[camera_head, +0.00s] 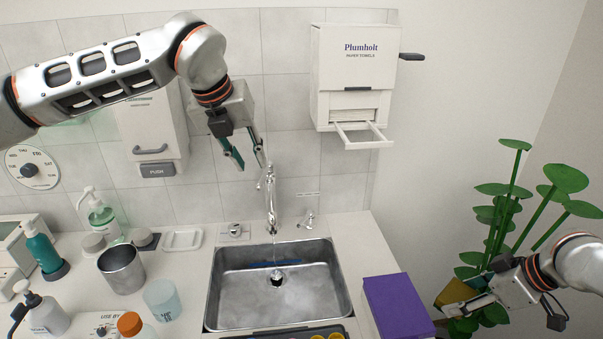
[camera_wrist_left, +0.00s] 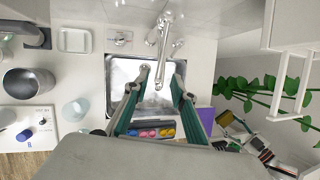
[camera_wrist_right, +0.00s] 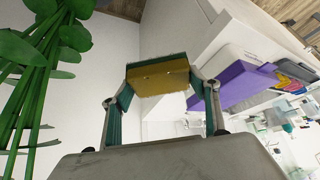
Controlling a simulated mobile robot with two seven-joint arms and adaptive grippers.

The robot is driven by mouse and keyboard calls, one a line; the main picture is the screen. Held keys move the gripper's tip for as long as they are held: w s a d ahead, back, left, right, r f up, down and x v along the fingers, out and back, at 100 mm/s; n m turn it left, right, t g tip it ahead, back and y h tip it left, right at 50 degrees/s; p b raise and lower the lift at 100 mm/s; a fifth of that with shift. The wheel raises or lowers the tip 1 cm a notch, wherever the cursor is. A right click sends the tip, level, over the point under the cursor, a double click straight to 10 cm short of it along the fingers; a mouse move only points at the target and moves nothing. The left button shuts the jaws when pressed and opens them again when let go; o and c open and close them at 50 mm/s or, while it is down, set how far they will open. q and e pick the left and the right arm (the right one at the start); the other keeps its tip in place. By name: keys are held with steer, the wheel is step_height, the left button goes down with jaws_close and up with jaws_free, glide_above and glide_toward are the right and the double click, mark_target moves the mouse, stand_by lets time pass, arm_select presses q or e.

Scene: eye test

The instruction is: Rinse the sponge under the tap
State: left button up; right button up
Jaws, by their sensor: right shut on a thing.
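The sponge is yellow with a dark green layer (camera_wrist_right: 158,80). My right gripper (camera_wrist_right: 160,92) is shut on it, one finger at each end. In the head view the sponge (camera_head: 453,292) is at the right, beyond the counter's right edge and in front of the plant. The chrome tap (camera_head: 271,203) stands behind the steel sink (camera_head: 227,295). A thin stream of water seems to fall from it toward the drain.
A purple box (camera_head: 397,305) stands on the counter right of the sink, between it and the sponge. A tumbler (camera_head: 161,300), a steel cup (camera_head: 121,270) and bottles crowd the left. A towel dispenser (camera_head: 352,75) hangs at upper right. A plant (camera_head: 500,215) stands behind my right gripper.

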mark_target(261, 180)
arm_select(q)
steer(key=p+x, duration=0.1)
steer(key=x, duration=0.7)
steer(key=shift+r, duration=0.1)
jaws_close()
